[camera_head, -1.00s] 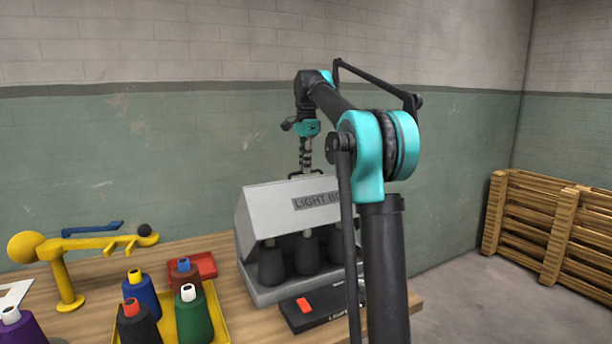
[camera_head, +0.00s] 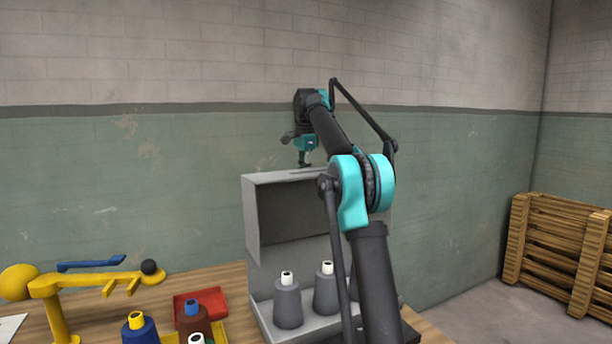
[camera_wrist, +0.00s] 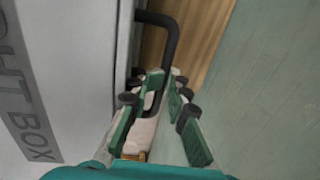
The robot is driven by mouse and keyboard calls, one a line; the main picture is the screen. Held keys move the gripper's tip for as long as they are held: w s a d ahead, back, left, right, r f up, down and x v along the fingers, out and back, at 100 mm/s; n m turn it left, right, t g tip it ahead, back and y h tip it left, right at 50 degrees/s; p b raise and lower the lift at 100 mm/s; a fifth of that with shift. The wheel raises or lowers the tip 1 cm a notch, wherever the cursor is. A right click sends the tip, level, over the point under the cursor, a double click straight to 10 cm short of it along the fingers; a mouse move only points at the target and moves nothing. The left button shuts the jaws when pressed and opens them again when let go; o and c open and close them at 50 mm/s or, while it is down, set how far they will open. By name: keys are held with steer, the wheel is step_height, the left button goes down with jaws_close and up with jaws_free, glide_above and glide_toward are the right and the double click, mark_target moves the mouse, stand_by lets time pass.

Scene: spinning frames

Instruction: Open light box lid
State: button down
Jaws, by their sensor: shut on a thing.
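The light box is grey. Its lid (camera_head: 267,180) stands raised in the head view, showing the open interior. In the wrist view the lid's light outer face (camera_wrist: 70,60) carries the printed label. A black bar handle (camera_wrist: 170,32) sticks out from the lid there. My gripper (camera_wrist: 160,84) is shut on this handle, with its green fingers on either side of it. In the head view my gripper (camera_head: 305,161) is at the lid's top edge, its fingertips partly hidden behind it. Dark grey cones (camera_head: 288,305) with white tops stand in the box.
A yellow stand (camera_head: 50,290) with a blue bar is at the left of the wooden table. A red tray (camera_head: 202,302) and coloured thread cones (camera_head: 140,330) lie left of the box. A wooden pallet (camera_head: 560,250) stands at the right. My arm hides the box's right part.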

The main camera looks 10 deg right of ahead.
steer(key=shift+w+a+f, duration=0.45)
steer(key=shift+w+a, duration=0.05)
steer(key=shift+w, duration=0.3)
steer(key=shift+w+f, duration=0.1)
steer(key=shift+w, duration=0.1)
steer(key=c, duration=1.6)
jaws_free()
steer(key=shift+w+f, duration=0.1)
steer(key=shift+w, duration=0.05)
